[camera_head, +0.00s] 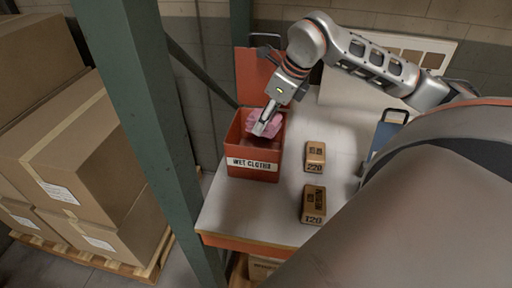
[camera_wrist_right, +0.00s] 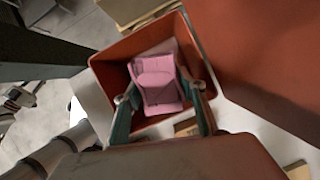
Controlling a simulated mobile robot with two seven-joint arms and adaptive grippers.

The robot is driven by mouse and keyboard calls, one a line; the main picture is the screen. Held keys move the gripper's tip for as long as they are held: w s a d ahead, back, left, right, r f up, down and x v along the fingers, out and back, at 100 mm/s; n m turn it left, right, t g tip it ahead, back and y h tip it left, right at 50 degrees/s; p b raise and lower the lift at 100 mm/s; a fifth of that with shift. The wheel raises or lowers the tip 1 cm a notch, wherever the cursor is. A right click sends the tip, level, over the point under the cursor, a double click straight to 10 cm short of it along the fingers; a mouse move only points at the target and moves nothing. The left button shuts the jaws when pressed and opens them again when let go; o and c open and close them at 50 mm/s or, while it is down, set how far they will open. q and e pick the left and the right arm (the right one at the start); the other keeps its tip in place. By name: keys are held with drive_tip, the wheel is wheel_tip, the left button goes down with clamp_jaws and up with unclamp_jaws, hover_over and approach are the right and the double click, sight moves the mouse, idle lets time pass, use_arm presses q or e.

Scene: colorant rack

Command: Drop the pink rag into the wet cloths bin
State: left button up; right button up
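The pink rag (camera_head: 258,119) is at the mouth of the red-orange wet cloths bin (camera_head: 240,173), which has a white "WET CLOTHS" label on its front. My right gripper (camera_head: 267,126) points down into the bin from above. In the right wrist view the rag (camera_wrist_right: 158,85) fills the gap between the two fingertips of the gripper (camera_wrist_right: 160,98), and it appears held there. Behind it are the inner walls of the bin (camera_wrist_right: 198,48). The bin's floor is mostly hidden by the rag. My left gripper is not in view.
Two small brown blocks, marked 220 (camera_head: 315,153) and 120 (camera_head: 313,203), lie on the pale bench top (camera_head: 255,215) right of the bin. A green post (camera_head: 150,120) stands left of the bench. Cardboard boxes (camera_head: 90,150) are stacked on a pallet beyond it.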

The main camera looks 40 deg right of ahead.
drive_tip(key=o, duration=0.3)
drive_tip(key=shift+o, duration=0.2)
drive_tip(key=v, duration=1.2)
drive_tip(key=shift+s+a, duration=0.1)
drive_tip(key=shift+s, duration=0.05)
